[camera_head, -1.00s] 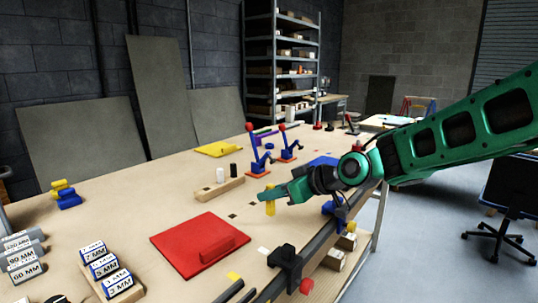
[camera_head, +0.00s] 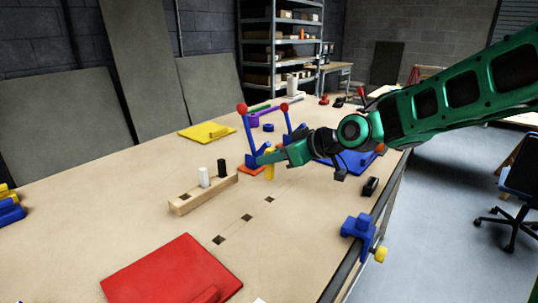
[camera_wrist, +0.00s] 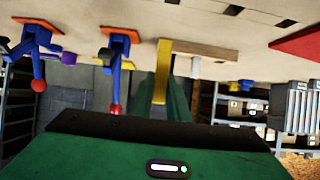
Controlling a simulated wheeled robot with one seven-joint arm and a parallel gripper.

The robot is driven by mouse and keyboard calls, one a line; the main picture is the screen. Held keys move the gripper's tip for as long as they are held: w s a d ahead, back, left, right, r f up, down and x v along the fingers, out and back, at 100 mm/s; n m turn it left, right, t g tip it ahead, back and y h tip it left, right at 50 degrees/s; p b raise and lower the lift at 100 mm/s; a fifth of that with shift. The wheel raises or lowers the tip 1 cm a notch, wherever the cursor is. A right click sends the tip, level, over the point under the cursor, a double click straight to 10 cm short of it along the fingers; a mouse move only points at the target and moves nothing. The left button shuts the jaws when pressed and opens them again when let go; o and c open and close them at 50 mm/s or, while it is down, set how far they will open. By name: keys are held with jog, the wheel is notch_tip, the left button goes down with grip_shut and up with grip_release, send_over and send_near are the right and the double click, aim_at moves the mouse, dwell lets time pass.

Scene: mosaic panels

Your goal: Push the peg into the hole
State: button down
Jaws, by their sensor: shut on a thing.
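My gripper (camera_head: 268,157) is shut on a yellow peg (camera_head: 270,173), which stands about upright in its grip. The peg also shows between the fingers in the wrist view (camera_wrist: 162,72). A wooden block (camera_head: 190,206) lies to the left of the peg. A white peg (camera_head: 204,177) and a black peg (camera_head: 221,168) stand in it, and a dark square hole (camera_head: 184,196) shows at its near left end. Several dark square holes, one of them here (camera_head: 246,217), lie in the tabletop in front of the peg. I cannot tell whether the peg's lower end touches the table.
Two blue toggle clamps with red knobs, one here (camera_head: 251,140), stand close behind my gripper. A red panel (camera_head: 170,275) lies at the front, a yellow panel (camera_head: 206,131) at the back. A blue clamp (camera_head: 358,230) sits on the right table edge. The left tabletop is mostly clear.

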aim_at(272, 175)
dwell(0.3)
jog(key=shift+f, duration=2.85)
jog(key=shift+s+f, duration=0.15)
jog(key=shift+f, duration=2.4)
jog(key=c, duration=1.6)
grip_release()
notch_tip(272, 175, up, 4)
jog(key=shift+r, duration=0.15)
jog(key=s+a+r, duration=0.4)
jog(key=s+a, duration=0.1)
jog(key=s+a+r, duration=0.2)
jog(key=s+a, duration=0.1)
jog(key=shift+s+r, duration=0.2)
jog(key=shift+r, duration=0.1)
